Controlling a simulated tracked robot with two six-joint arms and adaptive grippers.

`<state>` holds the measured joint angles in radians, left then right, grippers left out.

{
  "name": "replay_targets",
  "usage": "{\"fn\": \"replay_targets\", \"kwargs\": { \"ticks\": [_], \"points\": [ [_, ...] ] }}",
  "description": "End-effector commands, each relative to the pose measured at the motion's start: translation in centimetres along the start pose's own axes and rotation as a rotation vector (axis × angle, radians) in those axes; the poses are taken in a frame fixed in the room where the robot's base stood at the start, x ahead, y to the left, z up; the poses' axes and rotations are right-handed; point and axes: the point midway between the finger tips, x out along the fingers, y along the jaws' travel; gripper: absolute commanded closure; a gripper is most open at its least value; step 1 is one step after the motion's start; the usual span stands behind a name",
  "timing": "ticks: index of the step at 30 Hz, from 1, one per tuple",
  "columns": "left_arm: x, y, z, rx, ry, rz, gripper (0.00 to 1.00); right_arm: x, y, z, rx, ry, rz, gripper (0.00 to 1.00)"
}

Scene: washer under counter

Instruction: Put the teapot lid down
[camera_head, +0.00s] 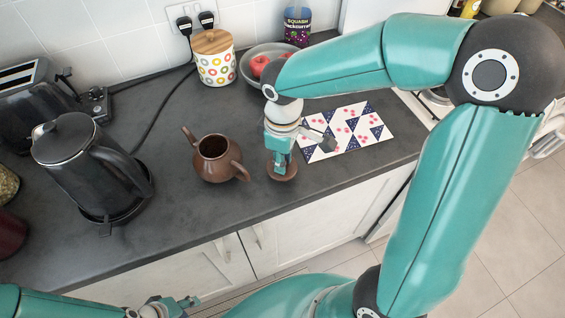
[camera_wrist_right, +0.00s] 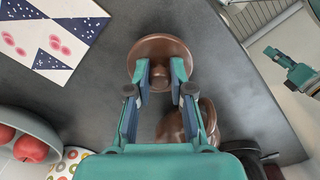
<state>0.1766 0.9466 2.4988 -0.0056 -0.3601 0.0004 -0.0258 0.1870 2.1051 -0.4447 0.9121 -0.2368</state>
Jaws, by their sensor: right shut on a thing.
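The brown teapot (camera_head: 214,160) stands upright on the dark counter with its top open. Its lid (camera_head: 284,171) is a brown disc to the right of the teapot, low over the counter near the front edge. My right gripper (camera_head: 279,163) points down and is shut on the lid's knob. In the right wrist view the lid (camera_wrist_right: 160,45) shows between the fingertips (camera_wrist_right: 160,78), with the teapot (camera_wrist_right: 172,125) partly hidden behind a finger. I cannot tell whether the lid touches the counter. My left gripper (camera_head: 180,305) is low at the bottom edge, away from the counter; its jaw opening is unclear.
A patterned mat (camera_head: 345,132) lies right of the lid. A black kettle (camera_head: 85,165) stands at left. A lidded jar (camera_head: 214,60) and a grey bowl (camera_head: 247,72) with red apples (camera_head: 260,65) stand at the back. Bare counter lies around the lid.

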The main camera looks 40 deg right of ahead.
Motion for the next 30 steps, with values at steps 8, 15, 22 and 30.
{"fn": "replay_targets", "kwargs": {
  "ticks": [8, 15, 22, 30],
  "points": [
    [0.0, 0.0, 0.0, 0.0, 0.0, 0.0, 0.6, 2.2, 0.0, -0.1, 0.0, 0.001, 0.0, 1.0],
    [0.3, -0.1, 0.0, 0.0, 0.0, 0.0, 0.6, 2.5, 0.0, -0.1, -0.001, 0.001, 0.0, 1.0],
    [0.3, -0.1, 0.0, 0.0, 0.0, 0.0, 0.6, 2.6, 0.0, -0.1, -0.001, 0.001, -0.001, 0.55],
    [0.3, -0.1, 0.0, 0.0, 0.0, 0.0, 0.6, 2.6, 0.0, -0.1, -0.001, 0.0, -0.001, 0.53]
  ]
}}
